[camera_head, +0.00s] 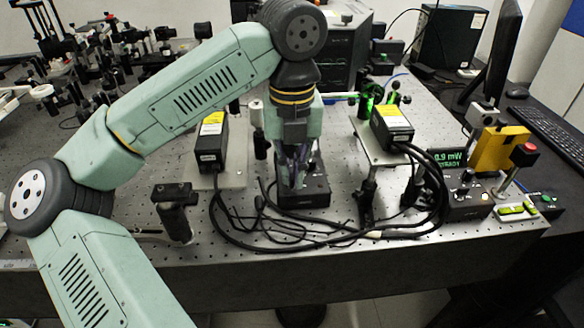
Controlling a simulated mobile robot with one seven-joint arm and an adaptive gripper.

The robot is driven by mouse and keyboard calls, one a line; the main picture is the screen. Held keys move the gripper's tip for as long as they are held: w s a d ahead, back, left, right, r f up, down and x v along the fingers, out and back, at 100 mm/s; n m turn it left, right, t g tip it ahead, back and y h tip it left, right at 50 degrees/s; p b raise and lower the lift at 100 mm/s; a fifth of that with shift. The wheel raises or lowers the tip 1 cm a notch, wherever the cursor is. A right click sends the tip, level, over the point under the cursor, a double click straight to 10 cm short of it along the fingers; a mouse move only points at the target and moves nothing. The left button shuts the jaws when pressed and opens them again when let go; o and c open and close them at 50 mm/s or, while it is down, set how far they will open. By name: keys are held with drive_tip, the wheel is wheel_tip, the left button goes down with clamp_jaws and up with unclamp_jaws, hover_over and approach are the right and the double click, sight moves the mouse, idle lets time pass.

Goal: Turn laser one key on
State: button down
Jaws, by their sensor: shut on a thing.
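A black control box (308,196) stands on the perforated optical bench in the middle of the view, below my arm. My gripper (296,182) points down at the box's front and top area, with its fingers closed. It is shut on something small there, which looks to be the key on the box. The key itself is hidden by the fingers, so its turn position cannot be read. A second black control box (468,202) with small knobs stands at the right, near the bench edge.
Black laser heads with yellow labels stand left (212,140) and right (391,124) of my gripper. Black cables (335,238) loop across the bench in front. A green-lit power display (449,161), yellow mount (499,149) and red button (524,153) are at right.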

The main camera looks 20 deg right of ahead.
idle(0.4)
drive_tip(key=m+b, duration=0.2)
drive_tip(key=m, duration=0.1)
drive_tip(key=shift+f+m, duration=0.15)
drive_tip(key=shift+m, duration=0.25)
drive_tip(key=m+b, duration=0.2)
drive_tip(key=m, duration=0.2)
drive_tip(key=shift+m, duration=0.3)
drive_tip(key=m, duration=0.4)
drive_tip(key=shift+m+b, duration=0.3)
drive_tip(key=shift+m, duration=2.5)
drive_tip(key=c, duration=1.8)
unclamp_jaws()
drive_tip(key=shift+r, duration=0.25)
